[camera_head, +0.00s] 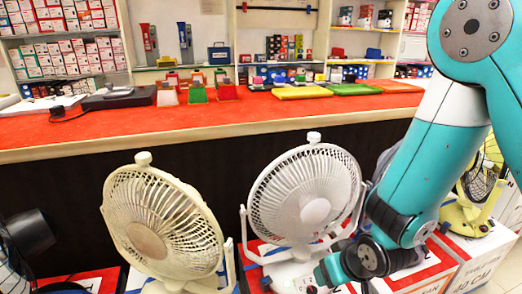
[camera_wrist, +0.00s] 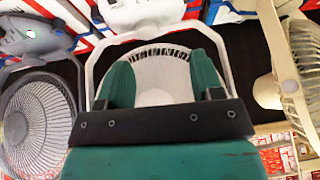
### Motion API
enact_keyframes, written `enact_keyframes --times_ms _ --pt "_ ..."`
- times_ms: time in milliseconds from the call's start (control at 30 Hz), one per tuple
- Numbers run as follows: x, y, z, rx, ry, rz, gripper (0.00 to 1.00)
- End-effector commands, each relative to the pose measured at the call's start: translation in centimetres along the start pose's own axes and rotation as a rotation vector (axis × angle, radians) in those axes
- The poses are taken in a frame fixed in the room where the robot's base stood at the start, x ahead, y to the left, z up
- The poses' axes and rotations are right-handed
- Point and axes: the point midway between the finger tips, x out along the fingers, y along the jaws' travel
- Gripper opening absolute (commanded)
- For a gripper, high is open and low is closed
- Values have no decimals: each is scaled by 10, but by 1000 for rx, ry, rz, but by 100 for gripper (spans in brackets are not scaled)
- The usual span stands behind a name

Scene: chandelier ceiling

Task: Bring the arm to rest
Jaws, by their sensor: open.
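My arm (camera_head: 425,170) is teal and comes down from the upper right in the head view, bent, with its wrist low beside the white fan (camera_head: 303,200). My gripper (camera_wrist: 162,72) shows in the wrist view with its two teal fingers spread apart. No object is held between them. A pale fan housing shows behind the gap between the fingers. In the head view the gripper end is low by the fan's base, and its fingers are hard to make out.
A cream fan (camera_head: 160,222) stands left of the white one, and a yellow fan (camera_head: 482,185) stands at the right behind my arm. A dark fan (camera_head: 22,245) is at the left edge. Behind them runs a red-topped counter (camera_head: 230,118) with small goods.

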Motion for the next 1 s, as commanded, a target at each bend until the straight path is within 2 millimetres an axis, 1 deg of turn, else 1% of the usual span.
enact_keyframes --times_ms 33,67,100,167,200,267,300,400,500,700,733,967,1000 --pt "-23 -8 -12 15 -13 -33 60" --pt "-36 -13 -15 19 -32 -55 60" --pt "-54 -20 -18 21 -56 -85 60" --pt "-81 -32 -20 15 -94 -132 60" --pt "-100 -38 -20 5 -118 -162 60" --pt "-128 -48 -17 -16 -152 -203 60" --pt "-144 -53 -14 -35 -174 -226 60" --pt "-182 -63 -5 -87 -219 -274 60" --pt "-213 -70 6 -141 -256 -305 60" --pt "-267 -76 34 -260 -320 -339 60" --pt "-279 -77 27 -257 -326 -340 60" --pt "-327 -80 0 -253 -329 -340 60" --pt "-337 -81 -6 -252 -328 -340 60"
